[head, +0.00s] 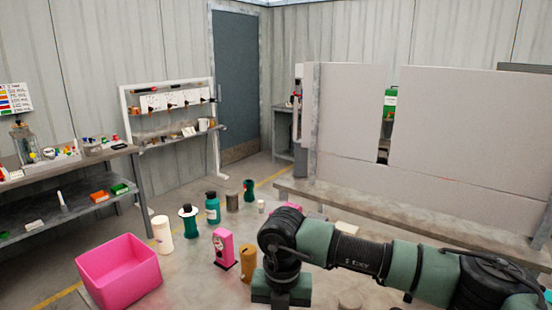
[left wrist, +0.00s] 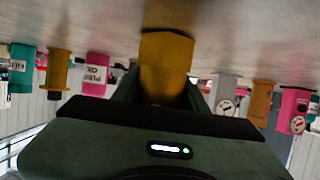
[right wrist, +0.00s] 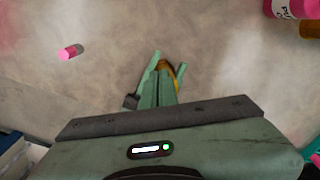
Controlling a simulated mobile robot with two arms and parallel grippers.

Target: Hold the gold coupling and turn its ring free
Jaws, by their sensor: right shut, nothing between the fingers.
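In the left wrist view a gold coupling (left wrist: 166,62) fills the gap between the fingers of my left gripper (left wrist: 165,95). The green fingers lie along both its sides; its wider faceted end is against the floor-like surface at the top of this inverted picture. My left gripper does not show in the head view. My right gripper (head: 281,300) points down at the bottom of the head view. In the right wrist view its fingers (right wrist: 160,75) are shut and empty, with a gold piece (right wrist: 181,70) partly hidden behind their tips; I cannot tell whether they touch it.
A pink bin (head: 120,270) stands at left. A pink pump-like block (head: 223,248), a brown-gold piece (head: 247,262), a teal bottle (head: 212,207) and a white cylinder (head: 162,233) stand nearby. A small pink piece (right wrist: 70,52) lies apart on the grey surface. Grey panels (head: 455,125) rise behind.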

